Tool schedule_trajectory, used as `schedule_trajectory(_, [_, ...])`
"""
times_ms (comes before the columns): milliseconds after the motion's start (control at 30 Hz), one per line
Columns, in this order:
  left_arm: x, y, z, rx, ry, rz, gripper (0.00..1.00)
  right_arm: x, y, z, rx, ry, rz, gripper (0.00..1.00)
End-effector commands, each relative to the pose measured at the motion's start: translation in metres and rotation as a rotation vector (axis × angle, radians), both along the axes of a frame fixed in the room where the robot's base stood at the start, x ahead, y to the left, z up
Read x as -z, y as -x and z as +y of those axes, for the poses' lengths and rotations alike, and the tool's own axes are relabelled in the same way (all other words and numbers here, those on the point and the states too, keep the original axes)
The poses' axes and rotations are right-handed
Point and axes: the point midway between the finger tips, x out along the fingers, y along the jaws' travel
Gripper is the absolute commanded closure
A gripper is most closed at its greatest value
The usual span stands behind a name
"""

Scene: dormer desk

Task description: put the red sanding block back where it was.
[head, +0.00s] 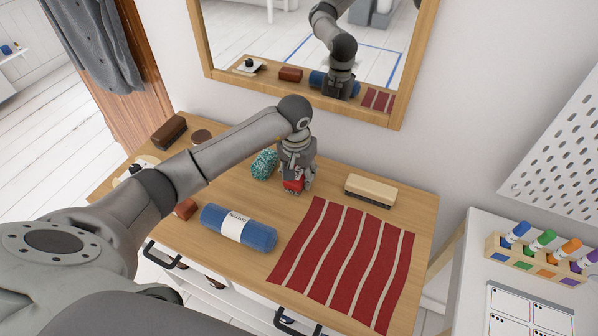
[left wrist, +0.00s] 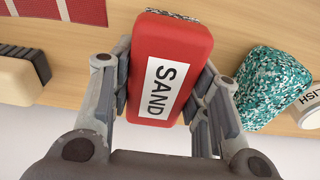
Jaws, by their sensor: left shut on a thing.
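The red sanding block (head: 293,184) is between the fingers of my left gripper (head: 297,185), above the wooden desk top (head: 335,185). In the left wrist view the block (left wrist: 190,50) shows a white label reading "SAND", with a finger on each side. My left gripper (left wrist: 168,95) is shut on it. In the head view the gripper points down and hides part of the block. I cannot tell whether the block touches the desk. My right gripper is not in view.
A teal speckled sponge (head: 264,164) lies just left of the gripper. A cream-and-brown brush (head: 371,190) is to the right. A blue roll (head: 238,229) and a red striped cloth (head: 345,260) lie in front. A mirror (head: 402,110) hangs behind.

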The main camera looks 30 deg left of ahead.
Motion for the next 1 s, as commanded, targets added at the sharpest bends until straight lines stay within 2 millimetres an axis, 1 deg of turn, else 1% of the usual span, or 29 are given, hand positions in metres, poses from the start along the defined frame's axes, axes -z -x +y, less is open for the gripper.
schedule_trajectory(33, [0.0027,0.0006,-0.0011,-0.001,0.003,0.003,0.79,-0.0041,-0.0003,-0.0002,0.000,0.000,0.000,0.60])
schedule_trajectory(100, [0.0058,-0.0002,0.0000,-0.002,0.001,-0.001,0.79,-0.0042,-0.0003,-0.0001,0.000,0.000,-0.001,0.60])
schedule_trajectory(333, [0.0068,-0.0005,0.0002,-0.001,0.000,-0.002,0.79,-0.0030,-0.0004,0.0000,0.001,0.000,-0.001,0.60])
schedule_trajectory(467, [0.0110,-0.0004,0.0001,0.000,0.000,-0.002,0.79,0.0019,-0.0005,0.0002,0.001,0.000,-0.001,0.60])
schedule_trajectory(500, [0.0103,-0.0002,-0.0001,0.000,0.001,-0.002,0.54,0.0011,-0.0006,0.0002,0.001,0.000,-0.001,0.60])
schedule_trajectory(633, [0.0097,-0.0002,-0.0001,0.000,0.001,-0.001,0.37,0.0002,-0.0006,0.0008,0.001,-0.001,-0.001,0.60])
schedule_trajectory(667, [0.0097,-0.0002,-0.0001,0.000,0.001,-0.001,0.35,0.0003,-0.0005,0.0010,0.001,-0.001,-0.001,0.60])
schedule_trajectory(1000, [0.0077,-0.0002,-0.0001,-0.001,0.001,-0.001,0.35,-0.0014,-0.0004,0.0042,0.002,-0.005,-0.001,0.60])
